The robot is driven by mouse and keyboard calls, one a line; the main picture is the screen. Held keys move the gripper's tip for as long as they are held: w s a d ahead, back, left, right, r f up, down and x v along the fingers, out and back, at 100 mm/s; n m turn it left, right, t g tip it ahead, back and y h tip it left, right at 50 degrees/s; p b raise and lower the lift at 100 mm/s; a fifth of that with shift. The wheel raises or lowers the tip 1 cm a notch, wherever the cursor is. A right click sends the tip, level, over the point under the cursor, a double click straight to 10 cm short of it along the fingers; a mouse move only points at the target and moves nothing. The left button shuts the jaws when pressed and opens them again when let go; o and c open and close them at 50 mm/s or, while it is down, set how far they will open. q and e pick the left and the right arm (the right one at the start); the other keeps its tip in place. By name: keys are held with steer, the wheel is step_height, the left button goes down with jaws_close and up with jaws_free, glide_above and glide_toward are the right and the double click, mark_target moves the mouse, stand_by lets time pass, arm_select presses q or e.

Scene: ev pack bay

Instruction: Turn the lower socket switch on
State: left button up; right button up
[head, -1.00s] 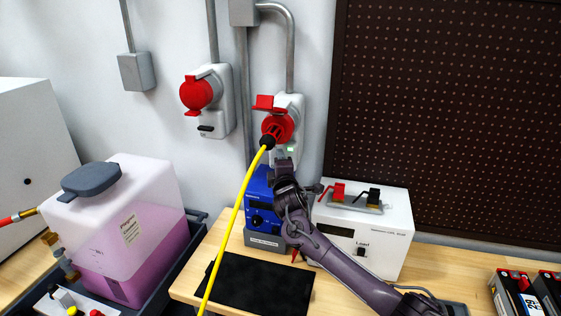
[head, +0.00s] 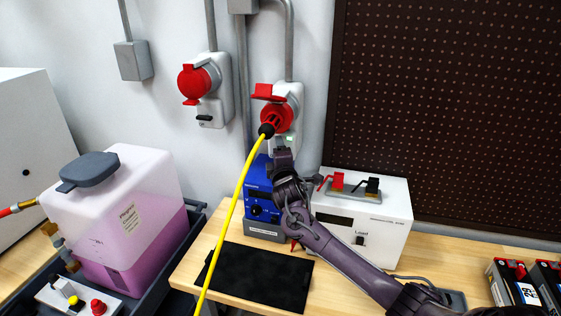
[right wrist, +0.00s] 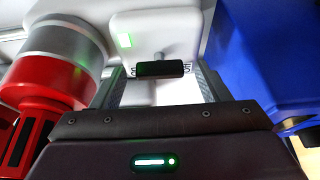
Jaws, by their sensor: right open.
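The lower socket (head: 277,115) is on the wall with its red lid up and a yellow cable plugged in. Its switch is mostly hidden behind my right gripper in the head view. My left gripper is out of view.
The other red socket (head: 198,82), lid closed, is up to the left with its own black switch (head: 204,118). A blue device (head: 259,190) and a white load box (head: 365,220) stand close below my gripper. The yellow cable (head: 236,205) hangs to the left.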

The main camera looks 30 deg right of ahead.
steer(key=b+v, duration=0.2)
steer(key=v, duration=0.5)
stand_by(0.4)
